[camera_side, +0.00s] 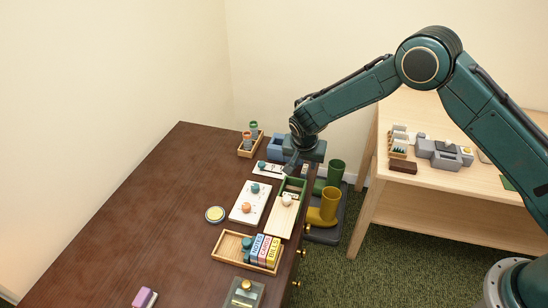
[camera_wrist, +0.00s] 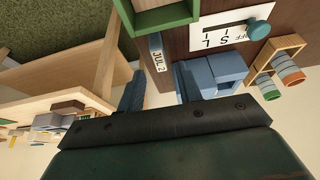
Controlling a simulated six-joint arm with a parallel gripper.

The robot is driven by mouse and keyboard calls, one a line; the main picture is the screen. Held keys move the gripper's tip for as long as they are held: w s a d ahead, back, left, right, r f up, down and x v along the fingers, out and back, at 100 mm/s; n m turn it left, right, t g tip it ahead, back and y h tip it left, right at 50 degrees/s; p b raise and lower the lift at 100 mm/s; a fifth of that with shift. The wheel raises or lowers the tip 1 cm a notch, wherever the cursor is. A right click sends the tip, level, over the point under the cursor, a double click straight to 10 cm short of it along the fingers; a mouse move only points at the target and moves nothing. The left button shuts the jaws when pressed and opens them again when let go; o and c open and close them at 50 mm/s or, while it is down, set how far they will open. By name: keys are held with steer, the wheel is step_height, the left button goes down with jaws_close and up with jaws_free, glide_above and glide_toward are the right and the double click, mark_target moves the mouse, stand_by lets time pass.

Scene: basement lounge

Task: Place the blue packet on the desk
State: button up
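The blue packet (camera_side: 258,246) stands upright in a wooden tray (camera_side: 222,252) on the dark brown desk (camera_side: 150,210). Its lettering seems to read NOTES. My gripper (camera_side: 292,163) is over the far right edge of the desk, well away from the packet. In the wrist view my gripper (camera_wrist: 161,90) shows two blue-grey fingers apart, with nothing seen between them. The packet does not show in the wrist view.
A blue stepped holder (camera_wrist: 215,72) is close to my gripper. Boots (camera_side: 325,208) stand beside the desk. The desk's left half is mostly clear.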

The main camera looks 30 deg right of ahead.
steer(key=v, duration=0.9)
stand_by(0.4)
steer(key=s+d+r+n+y, duration=0.1)
steer(key=s+d+r, duration=0.2)
steer(key=s+r, duration=0.3)
steer(key=s+d+r+n, duration=0.2)
steer(key=s+d+r, duration=0.1)
steer(key=r, duration=0.5)
steer(key=s+d+r+n+y, duration=0.1)
steer(key=s+d+r, duration=0.2)
steer(key=s+r, duration=0.3)
steer(key=s+d+r+n+t, duration=0.1)
steer(key=s+n, duration=0.1)
steer(key=s, duration=0.9)
steer(key=s+d+r+n+t+y, duration=0.1)
steer(key=s+d+r+n, duration=0.1)
steer(key=s, duration=0.9)
steer(key=shift+d+r+n, duration=0.2)
steer(key=shift+r+n, duration=0.1)
steer(key=shift+n, duration=0.2)
